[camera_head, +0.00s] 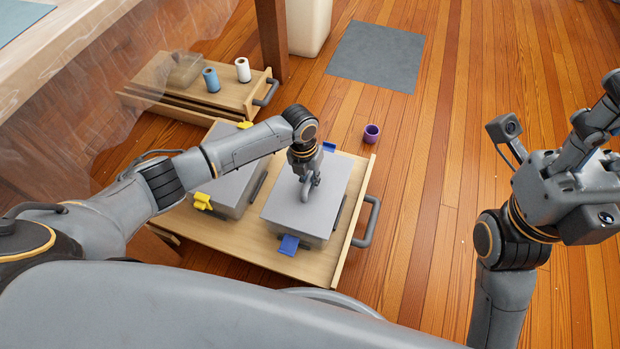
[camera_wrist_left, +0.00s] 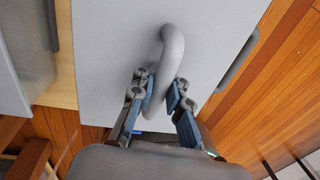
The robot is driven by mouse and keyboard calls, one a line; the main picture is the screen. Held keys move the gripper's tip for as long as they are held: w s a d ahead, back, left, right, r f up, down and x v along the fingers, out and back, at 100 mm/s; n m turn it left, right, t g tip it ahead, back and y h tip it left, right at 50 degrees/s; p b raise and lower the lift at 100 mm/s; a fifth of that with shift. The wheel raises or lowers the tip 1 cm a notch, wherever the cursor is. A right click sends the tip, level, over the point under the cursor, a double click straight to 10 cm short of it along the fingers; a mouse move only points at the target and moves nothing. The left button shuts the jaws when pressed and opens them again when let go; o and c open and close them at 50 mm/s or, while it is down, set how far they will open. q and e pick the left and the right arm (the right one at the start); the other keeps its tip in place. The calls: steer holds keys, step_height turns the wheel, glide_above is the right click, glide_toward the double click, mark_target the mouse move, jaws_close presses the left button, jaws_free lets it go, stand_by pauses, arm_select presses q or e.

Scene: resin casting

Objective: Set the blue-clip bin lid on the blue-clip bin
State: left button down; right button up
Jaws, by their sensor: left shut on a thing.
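The blue-clip bin (camera_head: 318,236) is a grey box on a wooden drawer, with one blue clip (camera_head: 289,245) folded out at the front and another (camera_head: 329,147) at the back. The flat grey blue-clip bin lid (camera_head: 334,185) covers its top, lined up with the walls; I cannot tell whether a thin gap remains. My left gripper (camera_head: 309,181) is above the lid, shut on its curved grey handle. In the left wrist view, the fingers (camera_wrist_left: 160,98) straddle the handle (camera_wrist_left: 173,52) over the lid (camera_wrist_left: 110,50). My right arm is raised at the right; its fingertips are unclear.
A grey bin with yellow clips (camera_head: 232,188) stands close on the left of the same drawer (camera_head: 260,254). The drawer's grey handle (camera_head: 368,222) juts out right. A purple cup (camera_head: 371,133) stands on the floor. Another drawer with spools (camera_head: 243,70) lies farther back.

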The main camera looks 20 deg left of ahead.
arm_select(q)
steer(key=c, duration=1.2)
jaws_free()
